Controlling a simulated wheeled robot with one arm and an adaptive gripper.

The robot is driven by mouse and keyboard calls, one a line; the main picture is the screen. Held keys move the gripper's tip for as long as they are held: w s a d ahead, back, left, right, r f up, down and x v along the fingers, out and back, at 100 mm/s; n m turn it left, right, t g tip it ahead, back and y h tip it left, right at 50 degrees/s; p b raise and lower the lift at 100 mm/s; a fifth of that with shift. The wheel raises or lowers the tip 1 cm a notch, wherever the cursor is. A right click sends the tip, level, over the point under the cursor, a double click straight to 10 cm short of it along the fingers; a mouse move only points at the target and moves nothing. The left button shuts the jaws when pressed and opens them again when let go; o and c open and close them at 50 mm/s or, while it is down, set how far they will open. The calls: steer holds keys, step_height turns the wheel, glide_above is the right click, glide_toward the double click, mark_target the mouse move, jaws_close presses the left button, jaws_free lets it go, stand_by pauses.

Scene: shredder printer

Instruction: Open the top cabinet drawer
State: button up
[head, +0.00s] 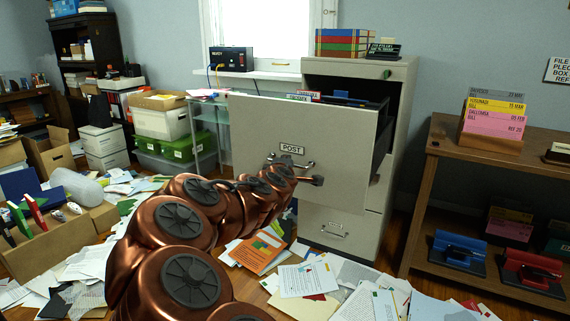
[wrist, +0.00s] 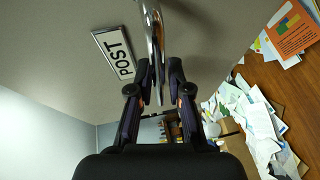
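The top drawer, with a grey front (head: 250,135) and a POST label (head: 291,149), is pulled far out of the cabinet (head: 400,100). Files show inside it. The drawer's metal handle (head: 285,162) is below the label. In the wrist view, the handle (wrist: 154,35) runs between the two fingers of my gripper (wrist: 159,68). The fingers are apart, with a small gap visible beside the handle. The label (wrist: 118,55) is left of them.
A lower drawer with its own handle (head: 335,231) is closed. Books (head: 343,42) lie on the cabinet top. A wooden shelf (head: 425,190) stands at the right. Papers (head: 305,280) litter the floor in front. A low table (head: 210,115) stands behind the drawer.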

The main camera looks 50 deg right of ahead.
steer(key=shift+o, duration=1.4)
steer(key=shift+a, duration=0.15)
steer(key=v, duration=0.7)
steer(key=shift+s+a, duration=0.1)
steer(key=shift+s, duration=0.05)
